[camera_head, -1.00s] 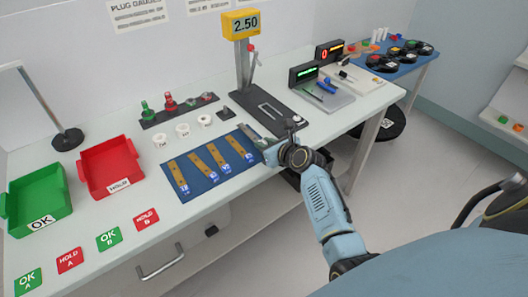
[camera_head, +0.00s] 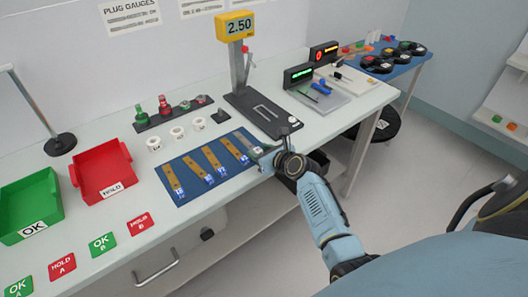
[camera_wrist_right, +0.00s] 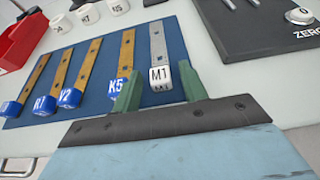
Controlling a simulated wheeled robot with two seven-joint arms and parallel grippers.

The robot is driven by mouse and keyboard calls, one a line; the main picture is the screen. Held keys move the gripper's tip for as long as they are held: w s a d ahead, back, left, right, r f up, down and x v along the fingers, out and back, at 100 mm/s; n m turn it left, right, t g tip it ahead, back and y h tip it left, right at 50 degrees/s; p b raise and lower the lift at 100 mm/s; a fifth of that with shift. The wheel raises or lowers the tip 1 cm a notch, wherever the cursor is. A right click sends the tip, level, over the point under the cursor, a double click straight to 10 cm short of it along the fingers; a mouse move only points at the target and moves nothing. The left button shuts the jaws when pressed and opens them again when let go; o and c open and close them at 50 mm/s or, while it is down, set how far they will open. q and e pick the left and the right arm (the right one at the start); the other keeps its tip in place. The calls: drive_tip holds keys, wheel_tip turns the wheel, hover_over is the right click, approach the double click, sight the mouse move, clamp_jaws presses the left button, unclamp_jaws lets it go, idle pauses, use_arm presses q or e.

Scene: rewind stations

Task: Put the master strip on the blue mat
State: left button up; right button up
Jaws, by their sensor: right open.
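The master strip is a grey metal strip (camera_wrist_right: 157,40) with a white end block marked M1. It lies flat on the right end of the blue mat (camera_wrist_right: 95,76), beside several brass-coloured strips with blue end blocks. In the head view the grey strip (camera_head: 244,138) also shows on the mat (camera_head: 187,180), its near end partly hidden by my gripper. My right gripper (camera_wrist_right: 160,88) is open, its green fingers on either side of the M1 block; contact cannot be told. It also shows in the head view (camera_head: 260,152). My left gripper is not in view.
A green OK bin (camera_head: 30,212) and a red HOLD bin (camera_head: 103,168) stand left of the mat. White ring gauges (camera_head: 177,133) stand behind it. A black gauge stand (camera_head: 262,112) with a yellow display is close behind right. Coloured cards lie along the front edge.

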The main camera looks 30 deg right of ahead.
drive_tip(key=shift+s+r, duration=0.2)
drive_tip(key=shift+r, duration=0.05)
drive_tip(key=a+p+v, duration=0.1)
drive_tip(key=p+v, duration=0.2)
drive_tip(key=v, duration=0.9)
drive_tip(key=s+a+f+n+g, duration=0.2)
drive_tip(key=s+f+n, duration=0.3)
drive_tip(key=f, duration=0.4)
drive_tip(key=s+a+f+n+g, duration=0.25)
drive_tip(key=f+n, duration=0.35)
drive_tip(key=f, duration=0.3)
drive_tip(key=s+a+f+n+g, duration=0.25)
drive_tip(key=s+f+n, duration=0.3)
drive_tip(key=f, duration=0.35)
drive_tip(key=s+f+n+g, duration=0.1)
drive_tip(key=s+f+n, duration=0.3)
drive_tip(key=s+n, duration=0.3)
drive_tip(key=s+a+f+n+g, duration=0.1)
drive_tip(key=s+f+n, duration=0.4)
drive_tip(key=s, duration=0.6)
drive_tip(key=s+a+f+n+g+h, duration=0.1)
drive_tip(key=s+f+n+g, duration=0.2)
drive_tip(key=s+n, duration=0.6)
drive_tip(key=shift+s+f, duration=0.65)
drive_tip(key=shift+f, duration=0.15)
